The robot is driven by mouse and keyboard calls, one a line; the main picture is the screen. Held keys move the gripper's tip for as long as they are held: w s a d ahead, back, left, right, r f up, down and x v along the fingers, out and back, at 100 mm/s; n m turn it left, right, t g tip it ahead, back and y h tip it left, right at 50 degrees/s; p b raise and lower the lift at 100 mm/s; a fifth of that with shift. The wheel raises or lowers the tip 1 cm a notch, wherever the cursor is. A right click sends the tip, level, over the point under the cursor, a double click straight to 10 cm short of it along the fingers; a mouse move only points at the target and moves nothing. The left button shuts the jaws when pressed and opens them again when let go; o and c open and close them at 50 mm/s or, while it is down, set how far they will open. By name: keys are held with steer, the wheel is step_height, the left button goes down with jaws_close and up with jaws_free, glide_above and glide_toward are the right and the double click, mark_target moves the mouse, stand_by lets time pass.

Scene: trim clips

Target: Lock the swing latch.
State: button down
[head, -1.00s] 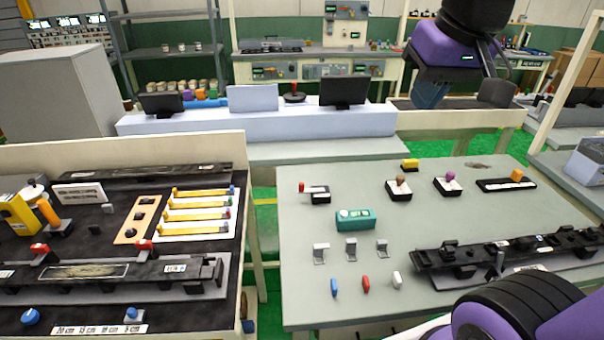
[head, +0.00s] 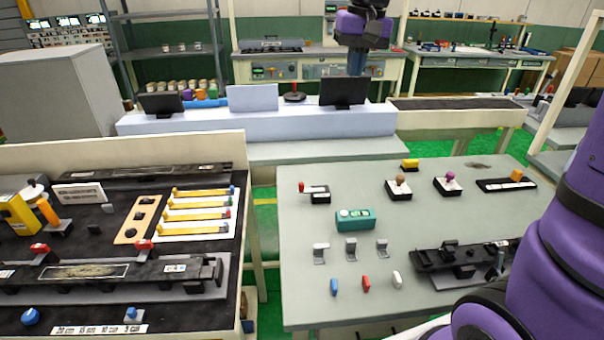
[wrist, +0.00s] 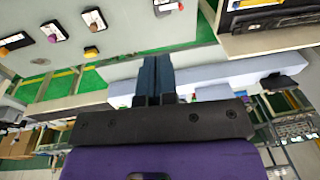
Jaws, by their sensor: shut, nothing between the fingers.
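A small device with an upright red knob and a pale arm on a black base, which looks like the swing latch (head: 318,194), stands at the left rear of the grey table. Part of it shows at the top edge of the wrist view (wrist: 167,6). My gripper (head: 357,64) is high up and well away from the latch, its blue fingers pointing down in the head view. In the wrist view the fingers (wrist: 154,78) are together and empty. The latch's fine state is too small to tell.
On the grey table (head: 300,265) are a teal box (head: 355,219), brown (head: 400,181) and purple (head: 447,177) knobs, an orange slider (head: 516,175), several small clips and a black rail fixture (head: 437,257). A dark fixture board (head: 100,220) stands left. My arm covers the table's right side.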

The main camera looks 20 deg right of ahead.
steer(key=w+a+f+m+g, duration=0.1)
steer(key=w+f, duration=0.4)
steer(key=w, duration=0.2)
steer(key=w+f+g, duration=0.2)
steer(key=w+f, duration=0.3)
steer(key=w, duration=0.3)
steer(key=w+a+f+g, duration=0.1)
steer(key=w+f, duration=0.3)
steer(key=f, duration=0.4)
steer(key=w+a+f+m+g, duration=0.1)
steer(key=w+f, duration=0.4)
steer(key=f, duration=0.4)
steer(key=shift+w+f+y, duration=0.3)
steer(key=x, duration=1)
steer(key=shift+s, duration=0.1)
steer(key=shift+s+a+r, duration=0.1)
steer(key=shift+s+a, duration=0.1)
steer(key=shift+s, duration=0.35)
steer(key=shift+s+a, duration=0.2)
steer(key=shift+s, duration=0.35)
steer(key=shift+s+a, duration=0.25)
steer(key=shift+s, duration=0.5)
